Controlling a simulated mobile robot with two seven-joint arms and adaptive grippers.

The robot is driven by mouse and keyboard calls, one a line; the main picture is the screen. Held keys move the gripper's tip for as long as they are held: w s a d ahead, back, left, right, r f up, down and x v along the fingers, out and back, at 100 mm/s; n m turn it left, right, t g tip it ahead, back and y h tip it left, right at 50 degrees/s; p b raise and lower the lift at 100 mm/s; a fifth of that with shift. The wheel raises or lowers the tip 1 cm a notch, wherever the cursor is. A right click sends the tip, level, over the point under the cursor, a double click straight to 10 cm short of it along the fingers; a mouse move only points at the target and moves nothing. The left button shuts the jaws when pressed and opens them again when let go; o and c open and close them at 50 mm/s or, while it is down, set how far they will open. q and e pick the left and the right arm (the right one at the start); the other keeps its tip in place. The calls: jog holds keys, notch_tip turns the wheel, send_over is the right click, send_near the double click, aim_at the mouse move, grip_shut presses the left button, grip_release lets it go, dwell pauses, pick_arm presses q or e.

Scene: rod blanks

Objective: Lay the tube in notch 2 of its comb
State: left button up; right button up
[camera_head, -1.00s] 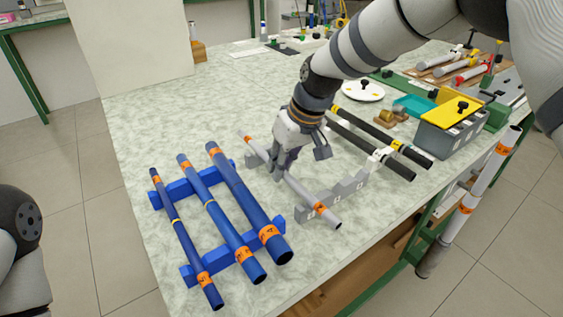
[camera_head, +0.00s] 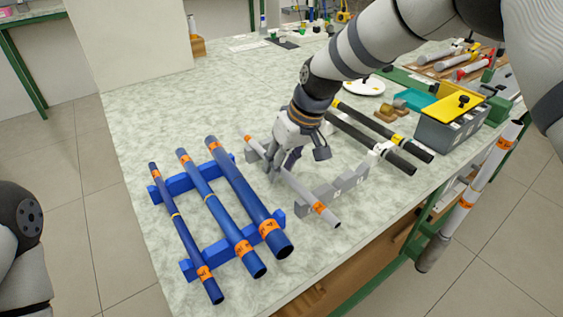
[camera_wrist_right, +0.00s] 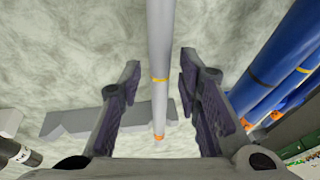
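The grey tube (camera_head: 298,185) with orange bands lies slanting over the grey comb (camera_head: 346,188). It crosses the comb near its left end; I cannot tell surely which notch it sits in. Its near end sticks out past the comb. My right gripper (camera_head: 282,172) is over the tube's far part, fingers pointing down. In the right wrist view the open fingers (camera_wrist_right: 160,105) stand either side of the tube (camera_wrist_right: 159,60), with gaps on both sides. The comb (camera_wrist_right: 80,119) shows there behind the left finger. My left gripper is not in view.
Several blue tubes (camera_head: 222,218) lie on a blue rack (camera_head: 191,268) to the left. Black tubes (camera_head: 365,145) lie to the right, beside a grey box with a yellow lid (camera_head: 453,107).

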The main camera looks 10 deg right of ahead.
jog(key=v, duration=1.2)
